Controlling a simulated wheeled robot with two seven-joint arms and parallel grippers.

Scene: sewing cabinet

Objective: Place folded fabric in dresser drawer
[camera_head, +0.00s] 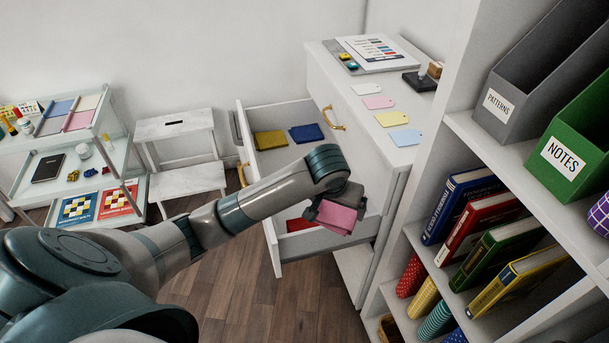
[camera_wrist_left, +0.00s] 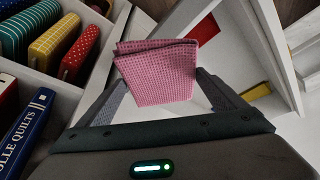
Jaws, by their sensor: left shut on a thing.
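My left gripper (camera_head: 335,203) is shut on a folded pink fabric (camera_head: 337,218), seen over the near end of the open dresser drawer (camera_head: 300,242). In the left wrist view the pink fabric (camera_wrist_left: 158,72) sits between my two fingers (camera_wrist_left: 158,95), with the white drawer behind it. A yellow folded fabric (camera_head: 270,140) and a blue one (camera_head: 306,133) lie at the drawer's far side. A red fabric (camera_head: 298,225) lies in it near my gripper, partly hidden. My left forearm covers the drawer's middle. My right gripper is in neither view.
The white dresser (camera_head: 335,75) carries several coloured tags, a chart and a stamp. A shelf (camera_head: 465,130) with books and file boxes stands close on the right. A white step stool (camera_head: 178,130) and a glass-shelved cart (camera_head: 60,145) stand on the left. The wooden floor (camera_head: 265,300) is clear.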

